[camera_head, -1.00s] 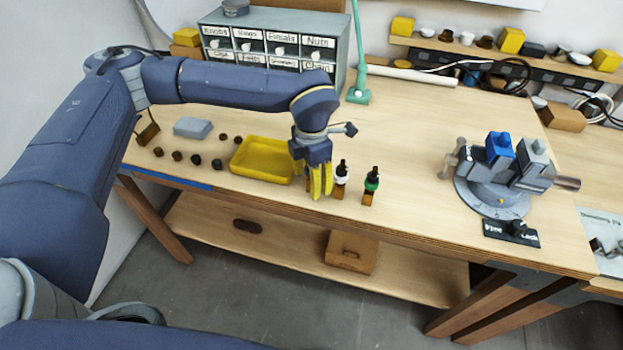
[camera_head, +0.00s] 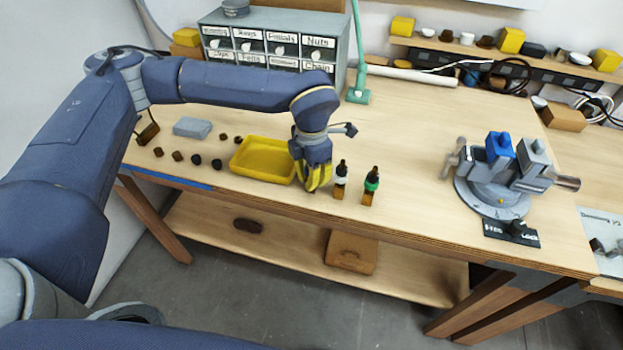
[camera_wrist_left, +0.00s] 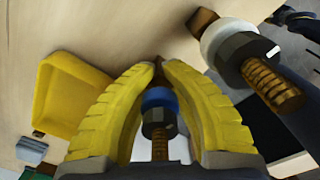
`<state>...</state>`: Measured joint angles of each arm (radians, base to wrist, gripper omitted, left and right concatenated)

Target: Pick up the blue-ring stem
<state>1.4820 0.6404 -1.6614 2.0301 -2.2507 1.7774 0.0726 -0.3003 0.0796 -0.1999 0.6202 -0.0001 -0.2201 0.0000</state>
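The blue-ring stem (camera_wrist_left: 160,100) shows in the left wrist view, with its blue ring, dark nut and brass threaded end between the yellow fingers. My left gripper (camera_wrist_left: 162,68) is shut on its brown lower part, the fingers bowed around the ring. In the head view my left gripper (camera_head: 313,188) is low over the bench's front part, right of the yellow tray, and hides the blue-ring stem. A white-ring stem (camera_head: 340,180) stands just right of it, and it also shows close by in the left wrist view (camera_wrist_left: 224,42). My right gripper is out of view.
A green-ring stem (camera_head: 371,185) stands right of the white-ring one. The yellow tray (camera_head: 243,173) lies left of my gripper, with several small dark parts beyond it. A vise with blue and grey jaws (camera_head: 500,175) stands at right. The bench between is clear.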

